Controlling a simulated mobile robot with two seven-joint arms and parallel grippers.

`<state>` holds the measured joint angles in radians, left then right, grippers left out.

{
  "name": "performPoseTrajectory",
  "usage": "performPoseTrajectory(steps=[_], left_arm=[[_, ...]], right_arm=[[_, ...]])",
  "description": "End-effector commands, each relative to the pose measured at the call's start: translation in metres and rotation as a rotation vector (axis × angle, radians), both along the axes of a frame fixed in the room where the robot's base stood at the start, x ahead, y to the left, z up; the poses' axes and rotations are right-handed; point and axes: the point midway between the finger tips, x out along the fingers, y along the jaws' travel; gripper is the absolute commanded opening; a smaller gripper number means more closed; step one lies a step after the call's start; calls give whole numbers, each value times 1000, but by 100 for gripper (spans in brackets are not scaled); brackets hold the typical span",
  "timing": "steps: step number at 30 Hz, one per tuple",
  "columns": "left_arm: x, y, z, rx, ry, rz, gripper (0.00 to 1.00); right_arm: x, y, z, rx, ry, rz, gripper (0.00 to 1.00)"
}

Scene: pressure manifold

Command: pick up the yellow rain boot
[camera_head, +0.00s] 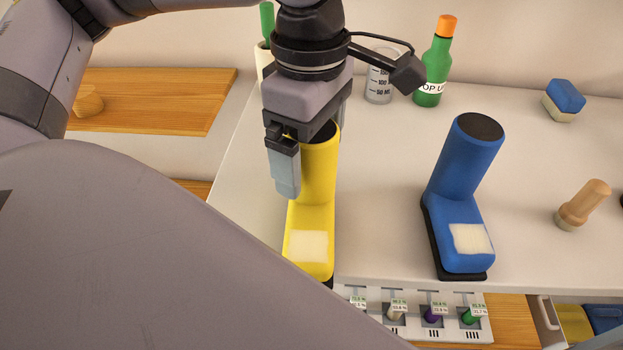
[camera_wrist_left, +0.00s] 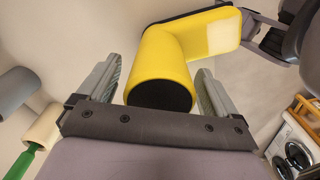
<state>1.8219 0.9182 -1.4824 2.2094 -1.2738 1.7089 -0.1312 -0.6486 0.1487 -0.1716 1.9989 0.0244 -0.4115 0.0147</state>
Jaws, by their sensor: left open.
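The yellow rain boot (camera_head: 318,215) stands upright on the white counter, its toe with a pale patch pointing toward the front edge. My left gripper (camera_head: 312,155) is open and lowered from above at the top of the boot's shaft. In the left wrist view the yellow boot (camera_wrist_left: 168,62) has its dark shaft opening between the two spread fingers of my left gripper (camera_wrist_left: 158,85). Gaps show on both sides of the shaft, so the fingers look apart from it. The gripper hides part of the shaft in the head view. My right gripper is not seen.
A blue boot (camera_head: 465,195) stands to the right. Behind are a green bottle (camera_head: 434,70) and a measuring beaker (camera_head: 379,82). A blue-and-cream sponge (camera_head: 564,99) and a wooden-handled item (camera_head: 582,205) lie farther right. A panel with colored knobs (camera_head: 434,318) sits below the front edge.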

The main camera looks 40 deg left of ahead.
Motion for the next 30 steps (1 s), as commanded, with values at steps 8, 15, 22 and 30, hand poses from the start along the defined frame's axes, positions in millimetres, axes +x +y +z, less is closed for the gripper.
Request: performPoseTrajectory(steps=[8,15,22,30], left_arm=[[0,0,-4,-1,-1,0,90],[0,0,-3,-1,0,0,11],[0,0,-3,-1,-2,0,0],[1,-1,12,-2,-4,1,0]], right_arm=[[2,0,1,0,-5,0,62],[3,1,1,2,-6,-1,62],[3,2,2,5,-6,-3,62],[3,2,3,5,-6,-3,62]])
